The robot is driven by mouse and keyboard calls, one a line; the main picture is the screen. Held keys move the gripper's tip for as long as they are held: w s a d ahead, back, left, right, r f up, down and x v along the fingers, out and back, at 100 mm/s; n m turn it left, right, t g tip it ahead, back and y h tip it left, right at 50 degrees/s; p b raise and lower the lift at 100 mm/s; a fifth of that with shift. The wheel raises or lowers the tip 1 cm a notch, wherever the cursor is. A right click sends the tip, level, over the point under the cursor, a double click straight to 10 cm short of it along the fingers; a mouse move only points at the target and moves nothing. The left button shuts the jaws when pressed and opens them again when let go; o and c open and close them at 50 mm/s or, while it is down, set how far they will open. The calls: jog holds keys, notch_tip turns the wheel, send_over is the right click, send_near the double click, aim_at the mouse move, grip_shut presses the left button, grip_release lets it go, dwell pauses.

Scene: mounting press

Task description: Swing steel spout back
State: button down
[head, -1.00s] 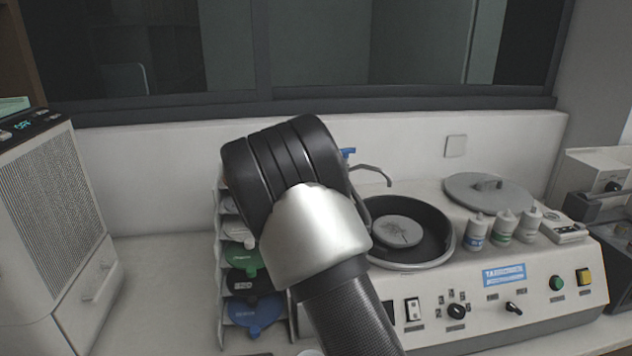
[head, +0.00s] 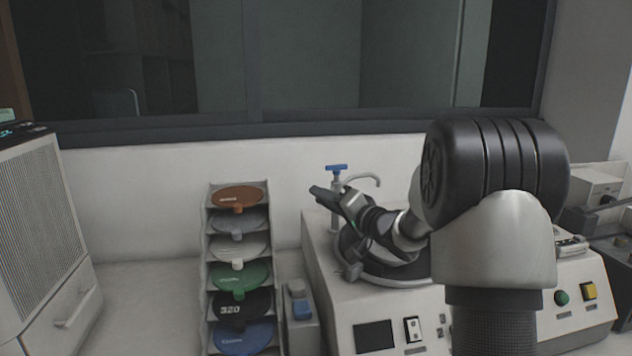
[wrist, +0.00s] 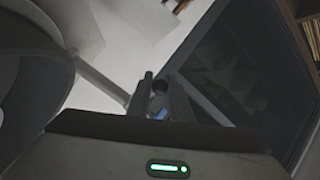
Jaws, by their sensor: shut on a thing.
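The steel spout (head: 365,176) is a thin curved tube at the back left of the grinder's round bowl (head: 385,280). It arches to the right from a post with a blue handle (head: 337,167). My gripper (head: 326,193) reaches in from the right across the bowl, its fingers at the spout's post. In the wrist view the fingers (wrist: 160,90) are closed around a small dark part, with the blue handle (wrist: 158,114) just below. A grey tube, apparently the spout, runs to the left finger (wrist: 100,86). The exact contact is hard to see.
A rack of coloured discs (head: 205,270) stands to the left. A small box with blue buttons (head: 300,305) sits between it and the grinder (head: 330,295). A wall and dark window lie close behind.

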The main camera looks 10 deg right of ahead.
jog(key=d+n+g+y+p, duration=0.1)
jog(key=n+g+y+p, duration=0.1)
jog(key=s+d+n+g+y+p, duration=0.1)
jog(key=n+g+y+p, duration=0.1)
jog(key=p, duration=0.1)
jog(key=d+n+g+y+p, duration=0.1)
jog(key=n+g+y+p, duration=0.1)
jog(key=p, duration=0.1)
jog(key=shift+s+d+r+y, duration=0.25)
jog(key=shift+d+y, duration=0.15)
jog(key=c, duration=1.7)
grip_release()
jog(key=shift+w, duration=0.1)
jog(key=shift+o, duration=0.4)
jog(key=shift+f, duration=0.1)
jog(key=b+v, duration=0.1)
jog(key=v, duration=1.1)
